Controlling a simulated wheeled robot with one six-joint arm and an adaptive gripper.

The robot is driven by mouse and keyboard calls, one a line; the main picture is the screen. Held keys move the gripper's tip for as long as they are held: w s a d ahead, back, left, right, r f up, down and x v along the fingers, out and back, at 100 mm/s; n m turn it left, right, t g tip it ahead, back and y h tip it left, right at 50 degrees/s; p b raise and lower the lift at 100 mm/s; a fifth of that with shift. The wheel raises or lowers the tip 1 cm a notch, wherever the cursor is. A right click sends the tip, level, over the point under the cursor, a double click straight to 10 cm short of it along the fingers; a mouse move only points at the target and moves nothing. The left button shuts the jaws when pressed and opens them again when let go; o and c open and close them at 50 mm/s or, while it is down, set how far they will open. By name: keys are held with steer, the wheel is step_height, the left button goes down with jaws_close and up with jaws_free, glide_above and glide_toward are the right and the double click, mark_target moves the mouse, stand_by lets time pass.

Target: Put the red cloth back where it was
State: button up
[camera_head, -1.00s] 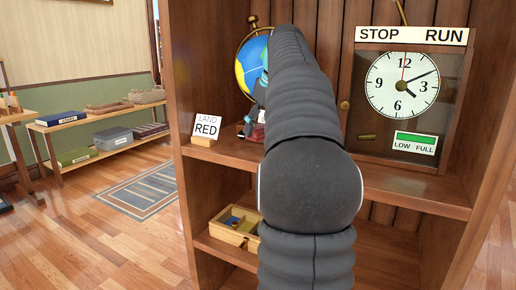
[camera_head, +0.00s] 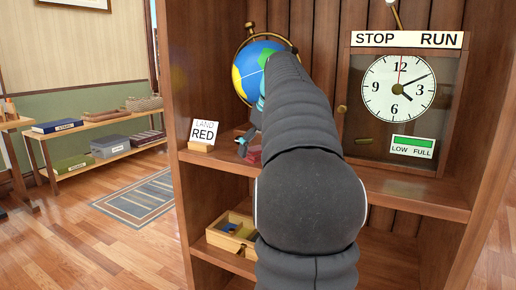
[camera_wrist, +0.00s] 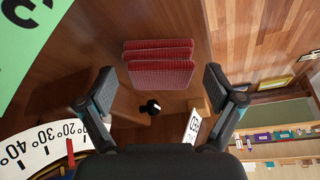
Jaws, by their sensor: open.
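The red cloth (camera_wrist: 158,62) is a folded, ribbed stack in the wrist view, lying on the wooden shelf just beyond my fingertips. In the head view only a bit of red (camera_head: 253,156) shows, beside my arm. My gripper (camera_wrist: 158,80) is open, with one finger to each side of the cloth in the picture and nothing between the pads that I can see gripped. In the head view my gripper (camera_head: 248,138) is mostly hidden behind my arm. A card reading LAND RED (camera_head: 204,132) stands at the shelf's left front; it also shows in the wrist view (camera_wrist: 193,126).
A globe (camera_head: 248,76) in a brass ring stands behind my gripper, close in the wrist view (camera_wrist: 22,40). A clock panel (camera_head: 398,88) is on the right. A wooden box (camera_head: 232,234) sits on the lower shelf. The right shelf (camera_head: 420,192) is clear.

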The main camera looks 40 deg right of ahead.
steer(key=p+v, duration=0.2)
steer(key=v, duration=1)
steer(key=shift+p, duration=0.4)
steer(key=s+a+f, duration=0.2)
steer(key=a+f, duration=0.2)
steer(key=a, duration=0.5)
steer(key=s+a+f, duration=0.1)
steer(key=a+f, duration=0.3)
steer(key=a, duration=0.5)
steer(key=s+a+f, duration=0.6)
steer(key=s+f, duration=0.1)
steer(key=f, duration=0.3)
steer(key=s+a+f+t, duration=0.1)
steer(key=s+a+f, duration=0.5)
steer(key=f, duration=0.4)
steer(key=shift+s+a+f, duration=0.3)
steer(key=shift+s+a, duration=0.05)
steer(key=shift+a, duration=0.35)
